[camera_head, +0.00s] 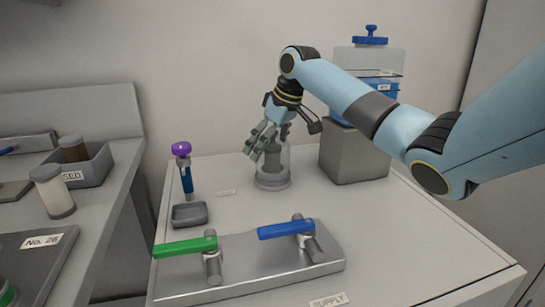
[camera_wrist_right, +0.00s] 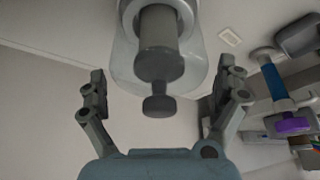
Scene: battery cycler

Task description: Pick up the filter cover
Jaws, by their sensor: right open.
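A clear cylindrical cover (camera_head: 285,158), which I take to be the filter cover, stands upright on a grey round base on the white worktop. In the right wrist view the clear cover (camera_wrist_right: 126,62) surrounds a dark grey core, with a grey knob (camera_wrist_right: 159,104) facing the camera. My right gripper (camera_head: 260,146) is at the top of the cover and hides part of it in the head view. In the wrist view my right gripper (camera_wrist_right: 163,92) is open, its two fingers apart on either side of the knob, with gaps between. My left gripper is not in view.
A grey block (camera_head: 352,158) with a blue-topped container stands close right of the cover. To the left are a purple-topped blue tool (camera_head: 186,175) and a small grey tray (camera_head: 189,214). In front, a metal plate carries a green lever (camera_head: 185,246) and a blue lever (camera_head: 285,230).

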